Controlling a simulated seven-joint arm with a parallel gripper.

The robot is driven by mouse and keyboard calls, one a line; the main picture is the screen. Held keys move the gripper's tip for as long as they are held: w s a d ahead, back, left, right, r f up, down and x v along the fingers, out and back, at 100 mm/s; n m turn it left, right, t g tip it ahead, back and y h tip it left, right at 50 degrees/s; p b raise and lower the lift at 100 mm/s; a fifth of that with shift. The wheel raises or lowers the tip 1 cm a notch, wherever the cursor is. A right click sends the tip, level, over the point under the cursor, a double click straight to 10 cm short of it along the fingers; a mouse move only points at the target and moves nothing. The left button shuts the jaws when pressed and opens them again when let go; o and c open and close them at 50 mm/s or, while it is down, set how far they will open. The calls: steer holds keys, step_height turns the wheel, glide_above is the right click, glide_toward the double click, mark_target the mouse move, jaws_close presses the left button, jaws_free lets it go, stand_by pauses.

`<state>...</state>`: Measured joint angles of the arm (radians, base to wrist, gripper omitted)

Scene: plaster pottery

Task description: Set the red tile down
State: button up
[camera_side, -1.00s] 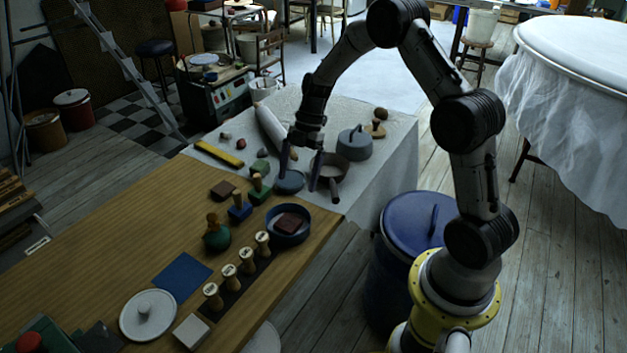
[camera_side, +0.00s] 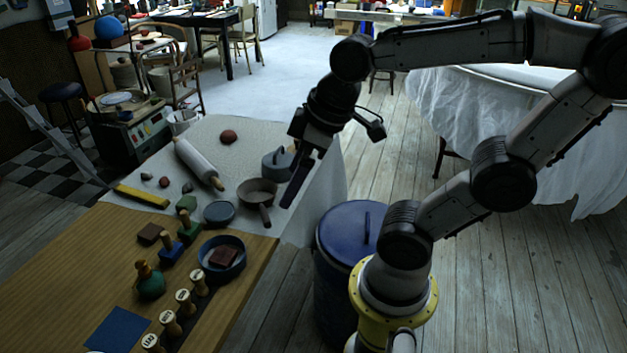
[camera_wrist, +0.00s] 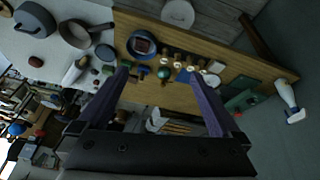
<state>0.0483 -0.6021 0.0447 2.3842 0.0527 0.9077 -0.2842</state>
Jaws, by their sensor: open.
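Another brownish-red tile (camera_side: 151,233) lies on the board, left of the dish. I cannot tell from colour alone which one is the task's tile. My gripper (camera_side: 290,200) is open and empty, raised at the right side of the cloth-covered table. Its fingers (camera_wrist: 158,74) are spread in the wrist view, with nothing held between them.
A pan (camera_side: 258,190), a grey lidded pot (camera_side: 277,164) and a blue disc (camera_side: 219,212) stand on the cloth near my gripper. A blue barrel (camera_side: 335,285) stands beside the table.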

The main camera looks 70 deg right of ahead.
steer(key=s, duration=0.1)
steer(key=s+m, duration=0.1)
steer(key=s+m+t, duration=0.1)
steer(key=shift+s+f, duration=0.2)
steer(key=shift+f, duration=0.05)
